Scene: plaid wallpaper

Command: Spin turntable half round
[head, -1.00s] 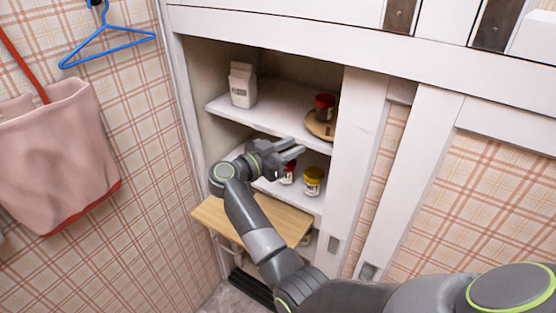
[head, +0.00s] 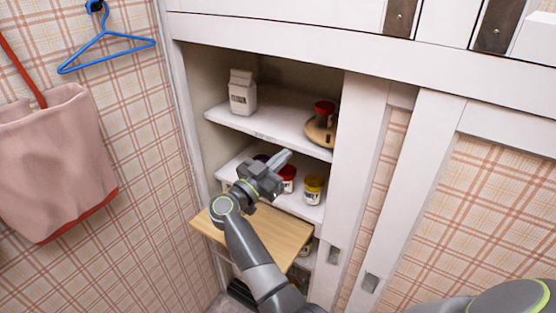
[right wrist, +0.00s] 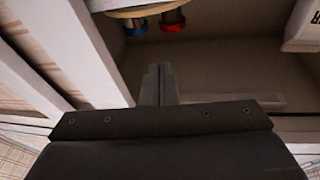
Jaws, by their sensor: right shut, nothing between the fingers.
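The turntable (head: 315,134) is a round wooden disc at the right end of the cabinet's upper shelf, partly hidden by the cabinet's upright. A dark jar with a red lid (head: 324,108) stands on it. In the right wrist view, which looks upside down, the turntable's edge (right wrist: 140,11) shows at the top with a red-lidded jar (right wrist: 172,24) and a blue-lidded jar (right wrist: 135,28). My right gripper (head: 284,158) is shut and empty, in front of the shelves, left of and below the turntable in the head view, apart from it. My left gripper is out of view.
A white carton (head: 242,93) stands at the upper shelf's left. The lower shelf holds a red jar (head: 287,177) and a yellow-lidded jar (head: 313,188) close to my gripper. A wooden board (head: 270,240) juts out below. The upper shelf's middle is clear.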

